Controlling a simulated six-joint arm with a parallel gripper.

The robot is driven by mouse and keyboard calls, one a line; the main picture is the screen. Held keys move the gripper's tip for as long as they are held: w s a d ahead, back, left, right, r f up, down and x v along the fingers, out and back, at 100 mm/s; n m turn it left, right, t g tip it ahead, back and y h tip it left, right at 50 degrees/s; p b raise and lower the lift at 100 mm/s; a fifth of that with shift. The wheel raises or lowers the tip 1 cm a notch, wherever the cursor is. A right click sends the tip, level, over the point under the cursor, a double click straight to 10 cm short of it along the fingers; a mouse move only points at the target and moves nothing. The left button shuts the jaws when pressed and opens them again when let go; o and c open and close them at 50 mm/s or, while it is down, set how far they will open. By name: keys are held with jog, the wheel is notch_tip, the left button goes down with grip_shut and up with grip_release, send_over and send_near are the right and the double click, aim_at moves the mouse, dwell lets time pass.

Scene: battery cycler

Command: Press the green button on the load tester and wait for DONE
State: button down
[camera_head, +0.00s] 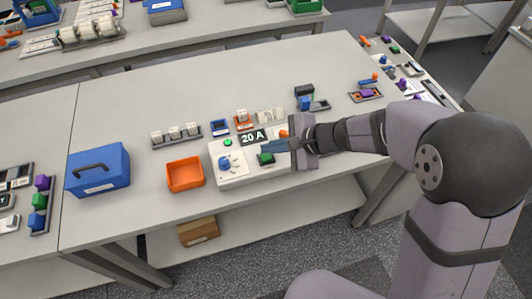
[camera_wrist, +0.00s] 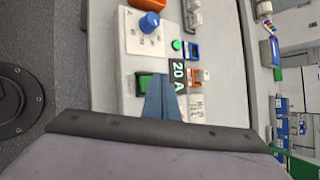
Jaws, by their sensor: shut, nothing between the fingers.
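The load tester (camera_head: 232,175) is a white box with a blue knob (camera_head: 225,163) and a dark display (camera_head: 253,137) reading "20 A". It also shows in the wrist view (camera_wrist: 128,45), with the knob (camera_wrist: 149,22) and display (camera_wrist: 178,76). A bright round green button (camera_head: 228,142) sits near its back left; it is clear in the wrist view (camera_wrist: 176,45). A darker green block in a black frame (camera_head: 266,159) lies at the right, partly behind the fingers in the wrist view (camera_wrist: 143,83). My gripper (camera_head: 266,146) is shut and empty over the tester's right part; contact is unclear.
An orange bin (camera_head: 185,187) and a blue case (camera_head: 97,181) stand left of the tester. A tray of white parts (camera_head: 176,145), a blue-framed item (camera_head: 220,127) and small parts lie behind it. The bench's back left is clear.

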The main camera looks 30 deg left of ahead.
aim_at(270, 158)
dwell(0.3)
jog(key=shift+r+p, duration=1.95)
jog(key=shift+r, duration=0.6)
